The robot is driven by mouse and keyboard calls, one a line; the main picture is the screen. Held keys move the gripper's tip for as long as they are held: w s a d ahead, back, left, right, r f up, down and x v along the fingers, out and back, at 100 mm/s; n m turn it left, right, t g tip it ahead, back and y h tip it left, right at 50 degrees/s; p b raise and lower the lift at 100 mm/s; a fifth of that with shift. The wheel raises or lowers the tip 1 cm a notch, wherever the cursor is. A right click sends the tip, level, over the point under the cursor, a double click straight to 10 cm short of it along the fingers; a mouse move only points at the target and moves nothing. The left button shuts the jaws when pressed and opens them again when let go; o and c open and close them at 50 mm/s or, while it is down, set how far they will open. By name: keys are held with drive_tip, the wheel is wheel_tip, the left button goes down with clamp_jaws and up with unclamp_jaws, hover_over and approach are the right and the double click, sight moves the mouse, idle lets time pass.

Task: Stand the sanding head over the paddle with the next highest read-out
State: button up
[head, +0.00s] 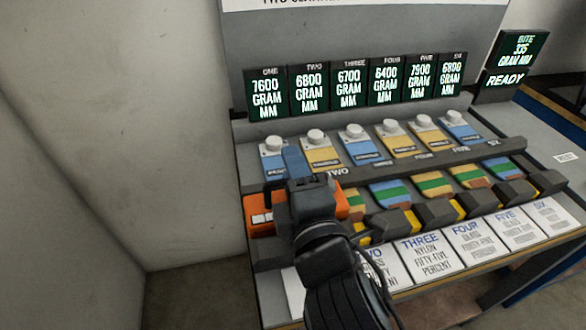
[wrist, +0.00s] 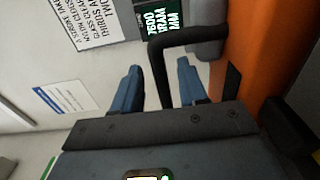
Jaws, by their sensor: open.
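The orange sanding head (head: 259,215) sits at the first, leftmost station in the head view, with my gripper over it. In the wrist view its orange body (wrist: 255,50) and black loop handle (wrist: 187,36) show. My gripper (head: 296,165) is open; in the wrist view its blue fingers (wrist: 158,88) are spread, with one leg of the handle showing between them. I cannot tell whether they touch it. Striped paddles (head: 390,193) lie in a row; the leftmost are hidden by my arm. Read-outs (head: 267,95) show one 7600, two 6800, three 6700, four 6400, five 7900, six 6800.
Knobbed blue and yellow units (head: 358,144) stand behind the paddles, dark blocks (head: 440,211) in front. White numbered cards (head: 427,257) line the front edge. A display (head: 507,62) reads bite 335, ready. A bare wall (head: 130,130) is at left.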

drive_tip(key=b+v, duration=0.1)
drive_tip(key=v, duration=1)
drive_tip(key=shift+s+d+b, duration=0.15)
drive_tip(key=shift+s+b, duration=0.1)
drive_tip(key=shift+b, duration=0.05)
